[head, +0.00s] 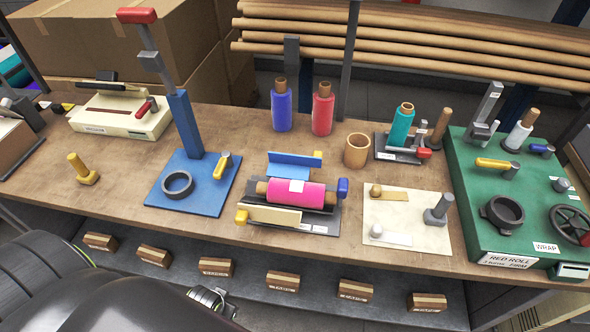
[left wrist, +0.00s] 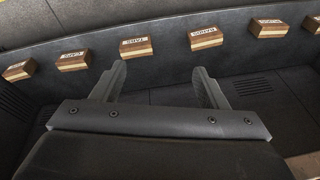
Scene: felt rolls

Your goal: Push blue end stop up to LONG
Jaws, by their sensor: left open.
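In the head view, a blue knob-shaped piece (head: 343,187) stands at the right end of a dark cradle (head: 325,222); it looks like the blue end stop. A pink roll (head: 310,195) lies in the cradle beside it. A yellow knob (head: 241,216) is at the cradle's left end, and a blue plate (head: 290,165) stands behind the roll. The small labels on the cradle are too small to read, so I cannot find LONG. My left gripper (left wrist: 160,84) is open and empty in the left wrist view, over the lower shelf and away from the cradle. My right gripper is not visible.
A blue base (head: 210,197) with a tall post stands left of the cradle. A cream board (head: 405,238) and a green station (head: 465,214) are to the right. Blue (head: 282,112) and red (head: 322,115) rolls stand behind. Labelled wooden blocks (head: 217,267) line the lower shelf.

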